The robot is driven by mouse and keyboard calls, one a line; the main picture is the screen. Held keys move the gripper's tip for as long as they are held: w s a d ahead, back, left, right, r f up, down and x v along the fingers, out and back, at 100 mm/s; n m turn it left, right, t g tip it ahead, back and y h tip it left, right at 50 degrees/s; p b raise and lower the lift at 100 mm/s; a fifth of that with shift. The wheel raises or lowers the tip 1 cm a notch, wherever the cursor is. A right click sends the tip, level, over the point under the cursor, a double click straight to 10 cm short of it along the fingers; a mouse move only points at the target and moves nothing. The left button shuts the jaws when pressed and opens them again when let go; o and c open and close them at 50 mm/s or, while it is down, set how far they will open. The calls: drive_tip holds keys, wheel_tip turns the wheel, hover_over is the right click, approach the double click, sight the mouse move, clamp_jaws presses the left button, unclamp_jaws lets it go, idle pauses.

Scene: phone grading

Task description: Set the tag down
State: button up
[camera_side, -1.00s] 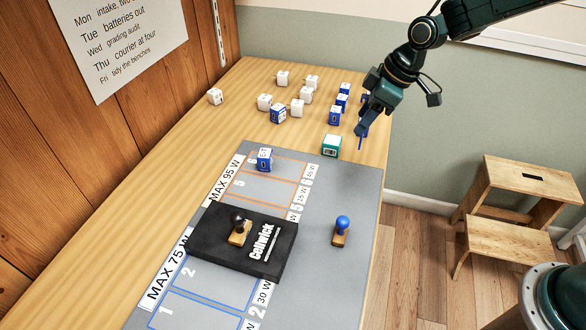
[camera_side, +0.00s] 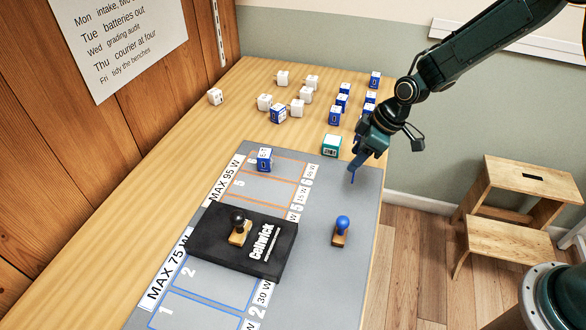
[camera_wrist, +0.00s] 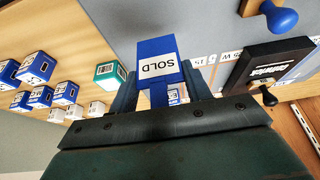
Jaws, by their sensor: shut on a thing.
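My gripper (camera_side: 355,168) is over the far right corner of the grey mat (camera_side: 345,195) in the side view. In the wrist view its fingers are shut on a blue tag block (camera_wrist: 158,60) with a white label reading SOLD. In the side view I cannot clearly tell the held tag from the blue fingers. Another blue tag (camera_side: 265,158) stands on the mat at the far end of the orange-lined slots. Several more blue tags (camera_side: 341,102) stand in a group beyond the mat.
A green-and-white block (camera_side: 331,145) is close left of my gripper. White cubes (camera_side: 297,107) stand farther back. A black Cellwick box (camera_side: 215,245) bears a black-knobbed stamp (camera_side: 239,232). A blue-knobbed stamp (camera_side: 341,230) stands on the mat's right side. Bare mat lies between gripper and stamp.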

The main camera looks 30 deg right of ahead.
drive_tip(key=shift+f, duration=1.75)
drive_tip(key=shift+f, duration=0.1)
drive_tip(key=o, duration=0.9)
drive_tip(key=shift+o, duration=0.2)
drive_tip(key=v, duration=1.2)
